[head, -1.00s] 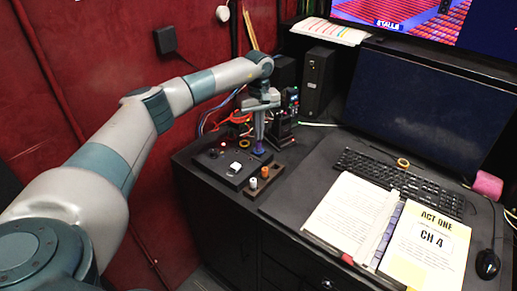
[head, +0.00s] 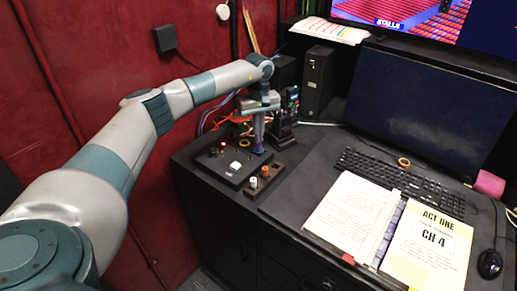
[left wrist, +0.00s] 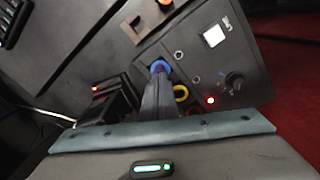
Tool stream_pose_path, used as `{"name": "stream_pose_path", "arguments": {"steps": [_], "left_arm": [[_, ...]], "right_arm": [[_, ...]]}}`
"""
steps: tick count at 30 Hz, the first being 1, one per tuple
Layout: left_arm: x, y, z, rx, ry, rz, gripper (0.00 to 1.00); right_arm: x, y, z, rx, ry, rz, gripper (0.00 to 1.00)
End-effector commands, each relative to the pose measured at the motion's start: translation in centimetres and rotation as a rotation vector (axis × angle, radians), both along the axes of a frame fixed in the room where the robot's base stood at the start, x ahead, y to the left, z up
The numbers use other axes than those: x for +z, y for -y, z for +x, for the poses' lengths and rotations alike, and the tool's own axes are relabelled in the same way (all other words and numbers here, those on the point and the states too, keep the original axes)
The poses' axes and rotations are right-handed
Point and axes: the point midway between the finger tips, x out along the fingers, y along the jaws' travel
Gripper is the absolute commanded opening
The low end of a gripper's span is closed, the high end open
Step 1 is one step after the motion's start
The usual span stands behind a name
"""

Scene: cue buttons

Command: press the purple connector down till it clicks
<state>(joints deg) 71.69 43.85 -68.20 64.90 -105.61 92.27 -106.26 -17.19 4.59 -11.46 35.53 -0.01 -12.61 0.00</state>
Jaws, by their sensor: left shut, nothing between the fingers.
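The purple connector (head: 259,150) stands at the right back part of the black panel (head: 212,168), mostly hidden under my fingertips. My left gripper (head: 258,143) points down and is shut, with its tips right on top of the connector. In the left wrist view the shut fingers (left wrist: 158,92) reach to a blue-purple round top (left wrist: 160,67); I cannot tell how far down it sits. My right gripper is not in view.
The panel carries a white square button (head: 234,165), a knob (left wrist: 235,81) and a red light (left wrist: 211,100). A small block in front holds an orange connector (head: 265,172) and a white one (head: 252,183). Cables and a black device (head: 284,115) stand close behind.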

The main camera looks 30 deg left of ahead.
Motion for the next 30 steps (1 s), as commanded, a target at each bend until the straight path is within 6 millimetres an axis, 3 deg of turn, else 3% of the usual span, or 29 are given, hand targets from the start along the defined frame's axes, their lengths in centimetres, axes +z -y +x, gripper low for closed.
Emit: {"name": "stream_pose_path", "arguments": {"steps": [16, 30], "left_arm": [[-0.3, 0.0, 0.0, 0.000, -0.001, 0.001, 0.00], [2.6, 0.0, 0.0, 0.000, 0.000, 0.000, 0.00]], "right_arm": [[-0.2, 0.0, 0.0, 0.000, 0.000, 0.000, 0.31], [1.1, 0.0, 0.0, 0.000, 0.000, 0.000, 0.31]]}}
